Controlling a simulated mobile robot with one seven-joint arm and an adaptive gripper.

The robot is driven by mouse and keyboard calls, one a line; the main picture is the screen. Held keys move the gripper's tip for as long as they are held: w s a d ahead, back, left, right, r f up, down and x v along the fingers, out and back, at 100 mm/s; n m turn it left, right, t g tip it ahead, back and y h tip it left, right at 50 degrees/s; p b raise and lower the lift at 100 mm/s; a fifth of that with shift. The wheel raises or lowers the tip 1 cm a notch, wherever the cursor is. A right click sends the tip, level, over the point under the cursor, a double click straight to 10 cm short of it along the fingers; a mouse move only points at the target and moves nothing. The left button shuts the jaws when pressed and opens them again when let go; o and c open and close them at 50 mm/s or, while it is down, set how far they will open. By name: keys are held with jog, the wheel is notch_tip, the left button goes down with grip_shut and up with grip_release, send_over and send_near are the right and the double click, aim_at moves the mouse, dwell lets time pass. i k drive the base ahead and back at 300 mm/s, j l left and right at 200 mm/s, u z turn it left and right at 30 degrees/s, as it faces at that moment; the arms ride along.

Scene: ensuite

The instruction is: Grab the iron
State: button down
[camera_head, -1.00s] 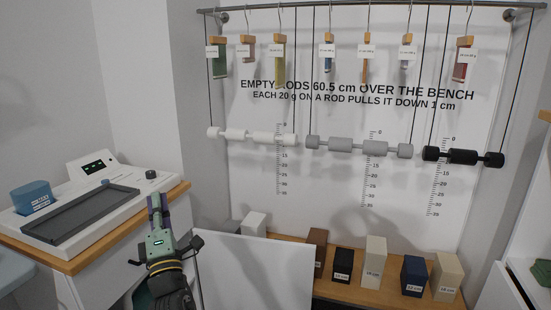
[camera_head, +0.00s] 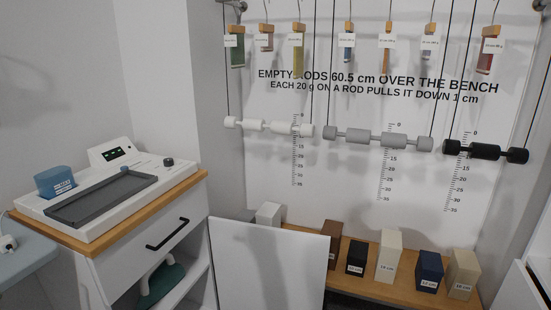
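A dark green object with a pale arched handle (camera_head: 162,281) sits in the open shelf space under the drawer, at the lower left of the head view. It looks like the iron, but the cabinet's side and the frame's bottom edge hide part of it. My gripper is outside the head view, so its fingers cannot be seen.
The cabinet (camera_head: 125,262) has a wooden top with a white device (camera_head: 105,215) holding a grey tray. A closed drawer has a black handle (camera_head: 167,234). A white panel (camera_head: 268,262) stands right of the shelf. Several labelled blocks stand on the wooden bench (camera_head: 362,287). A pale blue surface (camera_head: 22,262) is at far left.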

aim_at(170, 274)
jog(key=u, duration=1.05)
